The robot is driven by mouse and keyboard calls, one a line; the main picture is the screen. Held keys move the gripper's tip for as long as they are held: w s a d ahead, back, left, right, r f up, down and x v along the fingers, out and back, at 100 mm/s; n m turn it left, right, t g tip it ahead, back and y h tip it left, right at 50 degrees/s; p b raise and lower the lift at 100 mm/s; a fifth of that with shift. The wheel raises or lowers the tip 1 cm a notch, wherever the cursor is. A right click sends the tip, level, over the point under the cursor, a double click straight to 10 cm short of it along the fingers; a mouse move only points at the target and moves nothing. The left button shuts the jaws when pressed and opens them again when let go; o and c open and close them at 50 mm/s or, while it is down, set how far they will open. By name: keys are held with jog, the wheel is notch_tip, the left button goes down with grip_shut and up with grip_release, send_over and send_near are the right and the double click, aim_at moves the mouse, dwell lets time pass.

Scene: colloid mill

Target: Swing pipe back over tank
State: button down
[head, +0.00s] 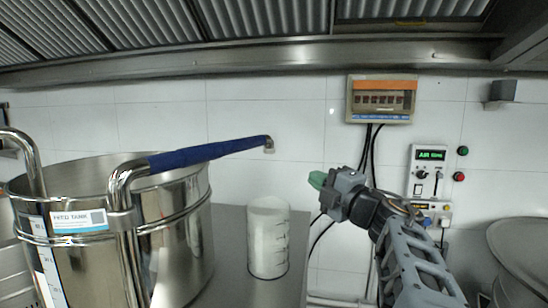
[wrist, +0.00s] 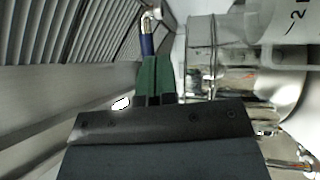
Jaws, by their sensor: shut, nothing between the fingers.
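The pipe is a bent steel tube with a blue sleeve (head: 205,152). It rises at the front of the steel feed tank (head: 180,245), and its sleeved arm reaches right, past the rim. Its downturned tip (head: 268,147) appears above a clear beaker (head: 268,240) with white content. My gripper (head: 316,180) is right of the tip and slightly lower, apart from it in the head view. Its green fingers are closed together and empty. In the wrist view, the blue sleeve (wrist: 147,44) shows beyond the fingertips (wrist: 155,62); the gap there is hard to judge.
A ribbed hood (head: 260,18) hangs above. A grey-orange box (head: 381,98) with hanging black cables and a control panel (head: 430,170) are on the tiled wall behind my arm. A round metal vessel (head: 525,250) stands at right. Space between pipe tip and gripper looks clear.

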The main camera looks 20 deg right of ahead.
jog(key=shift+a+n, duration=0.25)
jog(key=shift+n, duration=0.05)
jog(key=p, duration=0.4)
send_near(273, 154)
jog(key=x, duration=0.7)
jog(key=shift+w+a+r, duration=0.1)
jog(key=shift+w+a, duration=0.05)
jog(key=shift+w, duration=0.15)
